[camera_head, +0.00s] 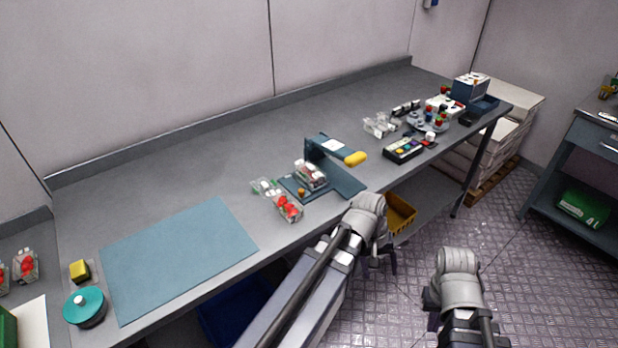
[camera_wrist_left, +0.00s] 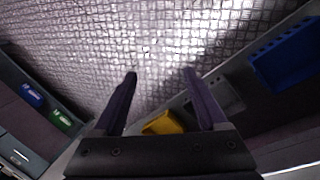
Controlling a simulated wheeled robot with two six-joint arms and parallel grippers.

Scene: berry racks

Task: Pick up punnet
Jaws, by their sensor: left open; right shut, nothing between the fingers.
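A clear punnet with red berries (camera_head: 287,206) sits on the bench near its front edge. A second filled punnet (camera_head: 311,175) is in the dark blue bench device with the yellow handle (camera_head: 355,158). Just left of it is a clear punnet or lid with some green and red (camera_head: 265,187). My left gripper (camera_head: 386,268) is beyond the bench's front edge, right of these punnets, pointing down. In the left wrist view its two fingers (camera_wrist_left: 160,78) are apart with only floor between them. My right gripper (camera_head: 432,322) is over the floor at lower right, shut and empty, partly hidden by its wrist.
A blue mat (camera_head: 178,258) covers the bench's left part, with a teal round tub (camera_head: 85,306) beside it. More punnets (camera_head: 25,265) stand at far left. A yellow crate (camera_head: 401,214) is below the bench. Clear punnets (camera_head: 380,125) and small items stand further right.

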